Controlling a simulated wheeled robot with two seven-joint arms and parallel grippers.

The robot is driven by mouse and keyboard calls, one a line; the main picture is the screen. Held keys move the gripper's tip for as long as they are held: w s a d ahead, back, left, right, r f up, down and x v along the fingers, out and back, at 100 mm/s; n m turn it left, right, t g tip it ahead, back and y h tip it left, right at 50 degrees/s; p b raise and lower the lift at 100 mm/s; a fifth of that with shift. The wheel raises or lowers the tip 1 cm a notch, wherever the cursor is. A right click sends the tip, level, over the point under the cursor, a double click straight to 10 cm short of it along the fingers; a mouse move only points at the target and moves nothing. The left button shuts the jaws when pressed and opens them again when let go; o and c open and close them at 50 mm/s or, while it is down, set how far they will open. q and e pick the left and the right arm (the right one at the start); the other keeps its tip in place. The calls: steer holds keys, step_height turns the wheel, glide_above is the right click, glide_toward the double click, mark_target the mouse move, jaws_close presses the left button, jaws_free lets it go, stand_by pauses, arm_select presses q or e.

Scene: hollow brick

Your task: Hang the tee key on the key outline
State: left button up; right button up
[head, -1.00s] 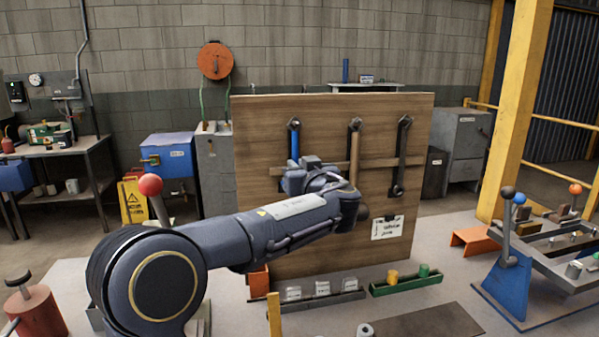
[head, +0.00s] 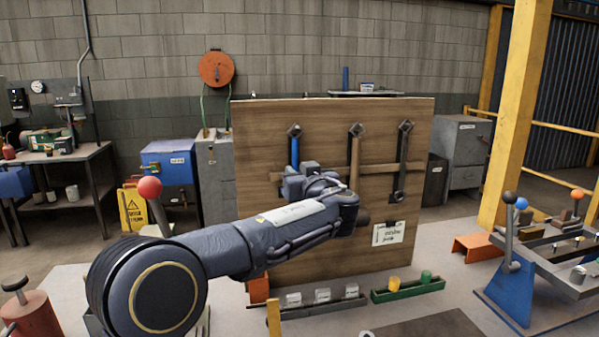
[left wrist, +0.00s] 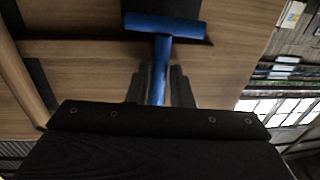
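The blue tee key shows in the left wrist view, with its crossbar (left wrist: 165,25) near the top and its shaft running down toward my gripper. Dark shapes lie on the board behind the crossbar; I cannot tell outline from shadow. In the head view a blue shaft (head: 295,149) runs down from the left-hand dark mount (head: 294,130) on the wooden board (head: 265,215); my arm hides its lower part. My left gripper (left wrist: 160,85) has its fingers apart on either side of the shaft, with narrow gaps. My right gripper is out of view.
A wooden-handled tool (head: 354,160) and a dark tool (head: 402,165) hang to the right on the board. Below stand a tray of white blocks (head: 323,305) and a green tray (head: 408,291). A blue lever stand (head: 510,285) is at the right.

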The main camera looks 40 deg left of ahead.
arm_select(q)
steer(key=o, duration=0.4)
steer(key=shift+c, duration=0.2)
steer(key=shift+w, duration=0.1)
steer(key=shift+d, duration=0.15)
steer(key=b+v, duration=0.2)
steer(key=v, duration=0.5)
steer(key=shift+d, duration=0.25)
steer(key=shift+f, duration=0.1)
